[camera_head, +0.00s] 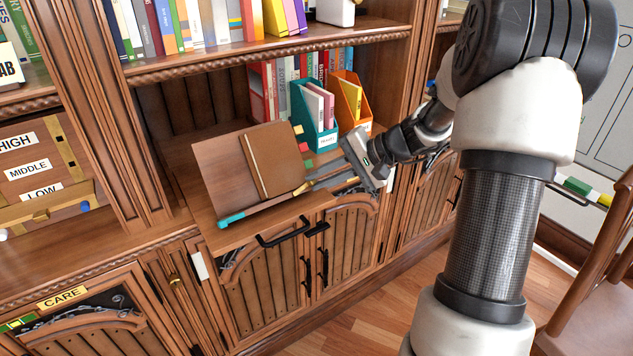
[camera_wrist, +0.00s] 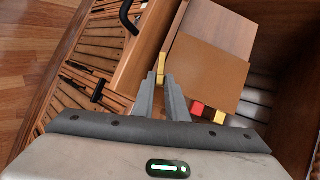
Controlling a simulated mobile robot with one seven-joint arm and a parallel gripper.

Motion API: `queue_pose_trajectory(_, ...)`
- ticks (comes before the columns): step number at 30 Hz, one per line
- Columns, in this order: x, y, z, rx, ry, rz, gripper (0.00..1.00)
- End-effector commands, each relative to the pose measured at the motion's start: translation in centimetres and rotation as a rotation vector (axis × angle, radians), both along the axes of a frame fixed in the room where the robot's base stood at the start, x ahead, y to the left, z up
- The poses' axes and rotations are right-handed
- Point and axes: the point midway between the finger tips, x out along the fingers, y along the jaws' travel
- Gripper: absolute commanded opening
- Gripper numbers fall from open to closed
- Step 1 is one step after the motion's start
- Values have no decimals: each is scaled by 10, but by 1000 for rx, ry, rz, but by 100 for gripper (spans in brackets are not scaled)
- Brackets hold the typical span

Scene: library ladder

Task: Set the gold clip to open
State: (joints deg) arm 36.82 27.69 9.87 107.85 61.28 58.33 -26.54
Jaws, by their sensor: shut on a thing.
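The gold clip (camera_wrist: 161,66) is a small yellow-gold piece at the edge of a brown book stand, just at my fingertips in the wrist view. In the head view a small gold part (camera_head: 304,187) shows at the stand's lower right, by my fingertips. My gripper (camera_wrist: 167,80) is shut on the gold clip, with its two grey fingers close together. It comes in from the right in the head view (camera_head: 312,184). The fingers hide part of the clip, and I cannot tell its exact setting. A closed brown book (camera_head: 272,160) leans on the stand's board (camera_head: 215,170).
A teal-ended bar (camera_head: 231,220) runs along the stand's lower front. Teal (camera_head: 314,115) and orange (camera_head: 352,100) file holders stand behind on the shelf. Black handles (camera_head: 283,232) project from the cabinet front below. A wooden chair (camera_head: 600,270) stands at the right.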

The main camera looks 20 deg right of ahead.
Motion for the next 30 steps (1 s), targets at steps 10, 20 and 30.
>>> queue_pose_trajectory(10,-6,-4,-11,161,49,-119,0)
queue_pose_trajectory(20,-8,-4,-13,215,65,-157,0)
queue_pose_trajectory(30,-8,-4,-13,217,67,-158,0)
